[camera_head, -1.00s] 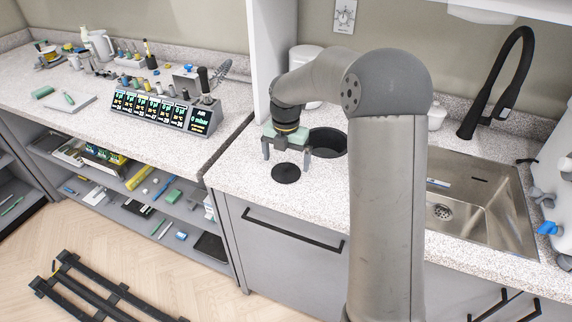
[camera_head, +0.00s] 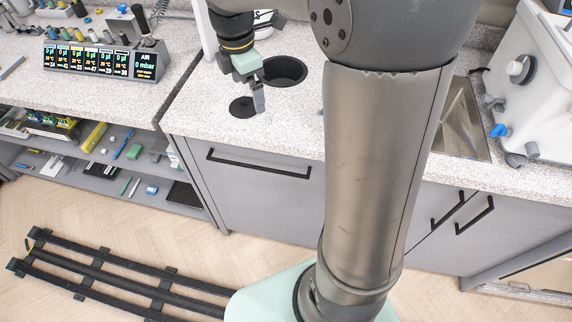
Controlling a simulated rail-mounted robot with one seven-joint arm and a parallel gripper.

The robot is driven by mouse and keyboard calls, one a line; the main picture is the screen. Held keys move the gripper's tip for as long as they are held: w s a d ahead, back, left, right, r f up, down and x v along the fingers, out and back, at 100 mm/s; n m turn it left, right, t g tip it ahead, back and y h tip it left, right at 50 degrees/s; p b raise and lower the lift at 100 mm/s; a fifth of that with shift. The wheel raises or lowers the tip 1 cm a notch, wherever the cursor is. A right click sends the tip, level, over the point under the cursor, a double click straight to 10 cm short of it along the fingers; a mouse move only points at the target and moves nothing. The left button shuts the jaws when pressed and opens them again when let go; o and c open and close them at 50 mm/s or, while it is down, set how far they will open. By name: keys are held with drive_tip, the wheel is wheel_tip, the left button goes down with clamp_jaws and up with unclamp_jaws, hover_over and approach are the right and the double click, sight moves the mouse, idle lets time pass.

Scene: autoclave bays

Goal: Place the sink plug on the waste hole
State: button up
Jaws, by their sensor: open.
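The flat black disc (camera_head: 243,106), which looks like the sink plug, lies on the speckled counter near its front edge. My gripper (camera_head: 247,92) is open and empty, just above and behind the disc. One finger reaches down at the disc's right side; the other is hard to make out. I cannot tell whether the gripper touches the disc. A larger dark round opening (camera_head: 286,70) is in the counter behind and to the right; it may be the waste hole. The steel sink (camera_head: 464,122) is mostly hidden behind my arm, and its drain is not visible.
A display unit (camera_head: 100,62) stands on the left counter, above shelves (camera_head: 110,160) of small items. A white machine (camera_head: 525,85) stands at the right. The counter right of the disc is clear up to my arm. Black rails (camera_head: 110,275) lie on the floor.

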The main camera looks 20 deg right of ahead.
drive_tip(key=s+f+m, duration=0.2)
drive_tip(key=s+m, duration=0.7)
drive_tip(key=s, duration=0.2)
drive_tip(key=s+f+m, duration=0.3)
drive_tip(key=s+m, duration=0.7)
drive_tip(key=shift+s+d+f+t+y, duration=0.3)
drive_tip(key=shift+s+f, duration=0.05)
drive_tip(key=shift+s, duration=0.05)
wheel_tip(320, 180, down, 16)
drive_tip(key=b, duration=1.5)
drive_tip(key=shift+d+f+g, duration=0.2)
drive_tip(key=shift+d+g, duration=0.15)
drive_tip(key=shift+g, duration=0.05)
